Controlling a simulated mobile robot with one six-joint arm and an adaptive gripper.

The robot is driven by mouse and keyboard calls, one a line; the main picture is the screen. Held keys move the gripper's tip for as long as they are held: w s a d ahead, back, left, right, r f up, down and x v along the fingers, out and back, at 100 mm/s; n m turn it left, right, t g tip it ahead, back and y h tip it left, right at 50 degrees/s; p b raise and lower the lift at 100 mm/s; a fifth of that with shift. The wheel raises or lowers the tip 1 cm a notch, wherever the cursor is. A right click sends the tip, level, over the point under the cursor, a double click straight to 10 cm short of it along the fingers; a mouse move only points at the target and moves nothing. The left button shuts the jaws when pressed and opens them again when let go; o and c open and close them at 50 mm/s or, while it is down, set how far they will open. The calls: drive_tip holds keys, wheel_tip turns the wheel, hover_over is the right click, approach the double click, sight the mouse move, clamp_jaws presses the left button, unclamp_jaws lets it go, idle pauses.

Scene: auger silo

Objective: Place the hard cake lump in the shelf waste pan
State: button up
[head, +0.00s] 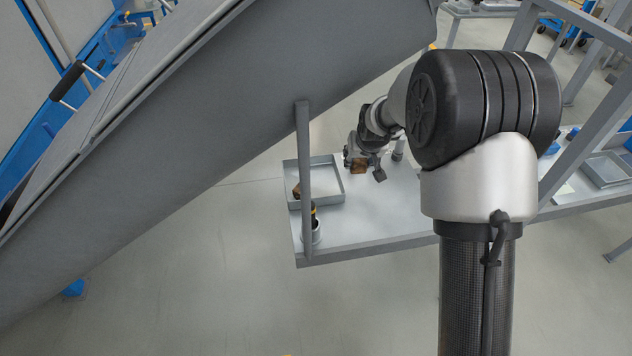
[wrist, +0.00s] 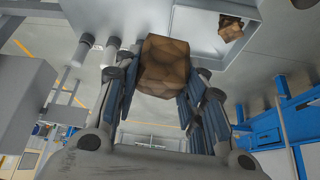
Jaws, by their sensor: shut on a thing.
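My gripper (head: 362,165) is shut on a brown, blocky lump (head: 359,169). In the wrist view the lump (wrist: 165,62) sits between the two fingers of my gripper (wrist: 163,80). The grey shallow waste pan (head: 325,180) lies on the shelf just left of my gripper in the head view. It shows at the upper right of the wrist view (wrist: 194,32). The held lump appears beside the pan, not over it. Another brown lump (wrist: 231,28) is inside the pan; in the head view a post partly hides it.
The grey shelf (head: 385,215) has free room in front of the gripper. A light cup (head: 313,236) with a dark and yellow thing stands at its front left. A grey post (head: 304,165) crosses before the pan. The large sloping grey chute (head: 200,115) hangs at the left.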

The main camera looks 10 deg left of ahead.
drive_tip(key=shift+n+y, duration=0.3)
drive_tip(key=shift+n, duration=0.4)
drive_tip(key=w+a+f+b, duration=0.1)
drive_tip(key=w+a+f, duration=0.2)
drive_tip(key=f, duration=0.2)
drive_tip(key=w+a+f+b, duration=0.2)
drive_tip(key=w+a+f, duration=0.1)
drive_tip(key=f, duration=0.3)
drive_tip(key=w+a+f+b, duration=0.1)
drive_tip(key=w+a+f, duration=0.2)
drive_tip(key=a+f, duration=0.1)
drive_tip(key=shift+w+a+f+b, duration=0.15)
drive_tip(key=shift+f, duration=0.25)
drive_tip(key=shift+w+a+f+b, duration=0.1)
drive_tip(key=shift+a+f+b, duration=0.05)
drive_tip(key=shift+f, duration=0.25)
drive_tip(key=shift+f+b, duration=0.85)
drive_tip(key=shift+f, duration=1.6)
drive_tip(key=shift+f, duration=0.15)
drive_tip(key=o, duration=0.7)
drive_tip(key=shift+f, duration=0.1)
drive_tip(key=shift+o, duration=0.9)
